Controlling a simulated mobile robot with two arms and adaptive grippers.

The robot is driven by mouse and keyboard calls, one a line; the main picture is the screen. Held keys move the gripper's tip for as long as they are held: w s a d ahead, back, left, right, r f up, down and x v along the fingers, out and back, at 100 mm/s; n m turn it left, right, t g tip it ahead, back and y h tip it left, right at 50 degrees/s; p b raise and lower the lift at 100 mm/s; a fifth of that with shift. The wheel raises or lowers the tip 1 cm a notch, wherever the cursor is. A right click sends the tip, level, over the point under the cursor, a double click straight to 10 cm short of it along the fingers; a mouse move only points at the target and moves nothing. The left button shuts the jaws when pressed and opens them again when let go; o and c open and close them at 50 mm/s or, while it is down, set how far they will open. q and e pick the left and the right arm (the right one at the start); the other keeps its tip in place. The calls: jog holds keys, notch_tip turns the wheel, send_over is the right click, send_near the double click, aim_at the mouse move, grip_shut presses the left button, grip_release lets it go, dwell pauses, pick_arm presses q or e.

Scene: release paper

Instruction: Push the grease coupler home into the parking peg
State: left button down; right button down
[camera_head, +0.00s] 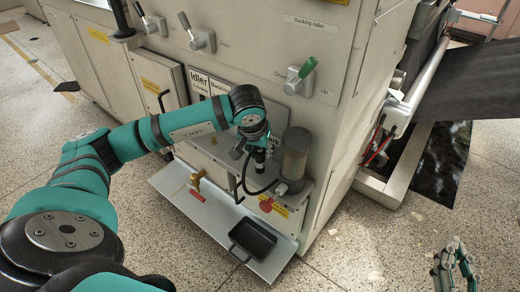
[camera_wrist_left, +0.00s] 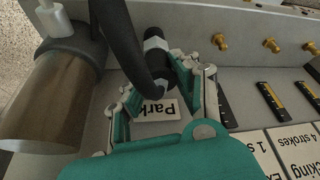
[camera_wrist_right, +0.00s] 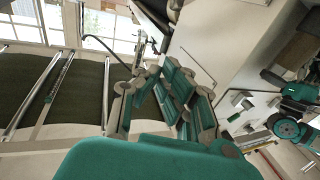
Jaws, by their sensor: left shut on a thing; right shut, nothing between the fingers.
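The grease coupler (camera_wrist_left: 157,62) is a black cylinder with a silver collar, on a black hose (camera_wrist_left: 122,40). In the left wrist view it stands between the fingers of my left gripper (camera_wrist_left: 165,95), which is shut on it. A white label reading "Park" (camera_wrist_left: 160,109) lies on the panel just below it. I cannot make out the parking peg, nor whether the coupler is on it. In the head view my left gripper (camera_head: 257,150) is over the small shelf on the machine front. My right gripper (camera_head: 455,262) is shut and empty, low at the right, far from the coupler.
A brownish cylinder (camera_head: 295,158) stands right of the coupler, and the hose loops beside it. Brass fittings (camera_wrist_left: 220,41) line the panel. A lower grey tray (camera_head: 222,218) holds a black pan (camera_head: 253,240) and a red-handled brass tool (camera_head: 197,182). Floor around my right gripper is clear.

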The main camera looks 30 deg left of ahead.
jog(key=shift+r, duration=0.1)
pick_arm(q)
jog(key=shift+f, duration=0.2)
pick_arm(e)
jog(key=shift+a+r+t, duration=0.1)
jog(key=shift+r+t, duration=0.4)
jog(key=shift+r, duration=0.15)
pick_arm(q)
jog(key=shift+f+b, duration=0.15)
jog(key=shift+b, duration=0.15)
pick_arm(e)
jog(key=shift+s+r+t, duration=0.1)
jog(key=shift+r+t, duration=0.2)
jog(key=shift+r, duration=0.2)
pick_arm(q)
jog(key=shift+f, duration=0.2)
jog(key=c, duration=0.9)
grip_release()
jog(key=v, duration=1.2)
pick_arm(e)
jog(key=shift+s+a+r+t+y, duration=0.15)
jog(key=shift+r+t+y, duration=0.15)
jog(key=shift+r+t, duration=0.3)
pick_arm(q)
jog(key=shift+s+f, duration=0.1)
jog(key=shift+s, duration=0.05)
pick_arm(e)
jog(key=shift+s, duration=0.1)
